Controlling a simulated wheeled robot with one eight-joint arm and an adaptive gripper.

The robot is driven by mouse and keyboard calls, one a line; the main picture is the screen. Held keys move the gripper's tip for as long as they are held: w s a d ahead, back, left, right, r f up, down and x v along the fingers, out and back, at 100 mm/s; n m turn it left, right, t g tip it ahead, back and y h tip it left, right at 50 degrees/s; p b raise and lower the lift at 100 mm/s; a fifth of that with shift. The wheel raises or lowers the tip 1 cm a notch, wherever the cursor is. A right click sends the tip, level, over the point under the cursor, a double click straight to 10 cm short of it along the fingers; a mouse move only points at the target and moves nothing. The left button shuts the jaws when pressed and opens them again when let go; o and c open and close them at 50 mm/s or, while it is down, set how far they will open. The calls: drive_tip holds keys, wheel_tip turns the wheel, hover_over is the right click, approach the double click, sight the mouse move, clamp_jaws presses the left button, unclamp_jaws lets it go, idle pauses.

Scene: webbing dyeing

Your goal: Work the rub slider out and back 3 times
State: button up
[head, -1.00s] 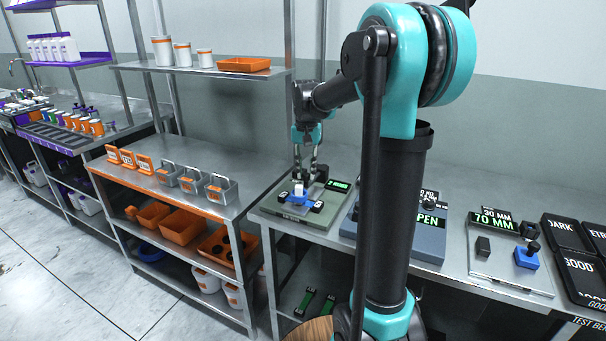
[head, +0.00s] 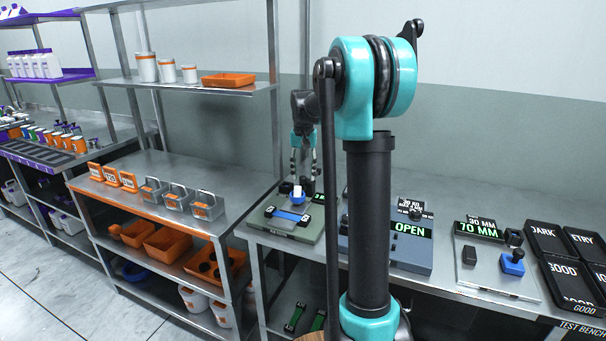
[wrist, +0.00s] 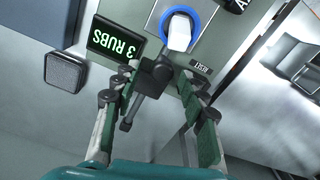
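The rub tester (head: 290,233) is a grey-green block on the bench, with a blue strip (head: 288,216) between two black end pieces. Its rub slider (head: 298,199), blue with a white block on top, stands behind the strip. In the wrist view the slider (wrist: 180,30) shows as a blue ring around the white block, beyond the fingertips. The display (wrist: 116,42) reads "3 RUBS". My gripper (wrist: 158,80) is open, its fingers apart and clear of the slider. In the head view my gripper (head: 303,168) hangs just above the slider. A dark part with a rod lies between the fingers.
A grey-blue device (head: 385,240) reading "OPEN" stands right of the tester. Further right are a "70 MM" display (head: 478,230), a blue knobbed block (head: 512,263) and black labelled trays (head: 550,238). A rack with orange bins (head: 168,243) stands left.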

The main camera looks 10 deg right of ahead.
wheel_tip(320, 180, up, 12)
idle(0.7)
drive_tip(key=shift+s, duration=0.1)
